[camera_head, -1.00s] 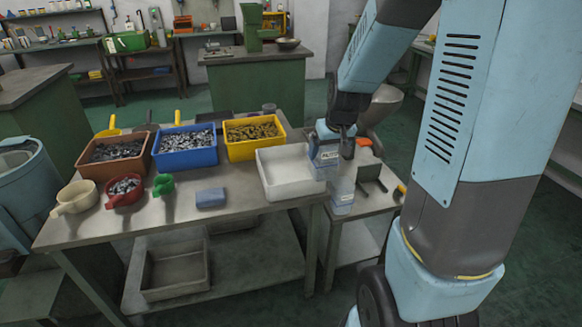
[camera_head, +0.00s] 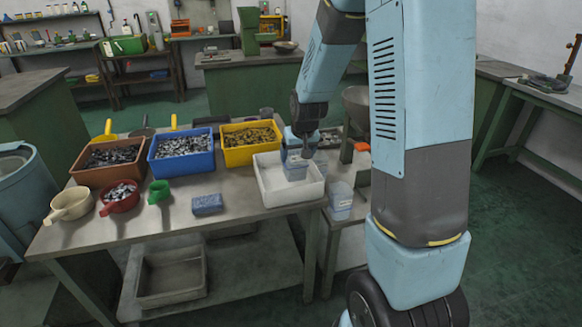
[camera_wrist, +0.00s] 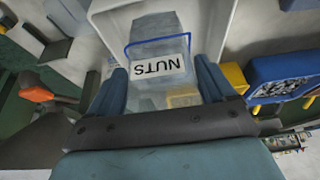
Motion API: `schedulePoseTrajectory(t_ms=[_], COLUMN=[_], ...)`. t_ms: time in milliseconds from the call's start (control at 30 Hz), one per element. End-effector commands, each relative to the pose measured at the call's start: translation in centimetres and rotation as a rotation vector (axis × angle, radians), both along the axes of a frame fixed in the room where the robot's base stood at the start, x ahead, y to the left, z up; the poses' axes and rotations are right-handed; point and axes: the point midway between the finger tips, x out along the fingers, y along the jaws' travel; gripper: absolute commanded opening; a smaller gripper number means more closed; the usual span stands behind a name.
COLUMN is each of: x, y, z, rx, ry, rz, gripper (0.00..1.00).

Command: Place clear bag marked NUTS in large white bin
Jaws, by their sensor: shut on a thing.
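The clear bag marked NUTS (camera_wrist: 160,68) is between my fingers in the wrist view, its label upside down in the picture. My gripper (camera_head: 297,154) is shut on the bag's upper part. In the head view the bag (camera_head: 295,172) hangs below my gripper, within the rim of the large white bin (camera_head: 293,198). I cannot tell whether it touches the bin floor. The bin stands at the right end of the metal table and also shows behind the bag in the wrist view (camera_wrist: 226,28).
A yellow bin (camera_head: 252,154), a blue bin (camera_head: 183,165) and a brown bin (camera_head: 90,177) of metal parts stand left of the white bin. A blue block (camera_head: 207,205) lies in front. Other clear bags or containers (camera_head: 340,203) stand just right of the white bin.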

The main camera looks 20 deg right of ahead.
Motion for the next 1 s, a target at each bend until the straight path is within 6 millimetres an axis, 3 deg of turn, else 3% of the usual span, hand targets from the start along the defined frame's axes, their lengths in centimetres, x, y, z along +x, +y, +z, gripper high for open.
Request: schedulePoseTrajectory(t_ms=[233, 467, 733, 1000], x=[1.9, 2.5, 2.6, 2.7], y=[0.9, 1.2, 1.3, 1.3], z=[-2.5, -3.2, -6.3, -6.5], rx=[0.000, 0.000, 0.000, 0.000], ry=[0.000, -0.001, 0.001, -0.002], rz=[0.001, 0.000, 0.000, 0.001], gripper=[0.11, 0.11, 0.11, 0.11])
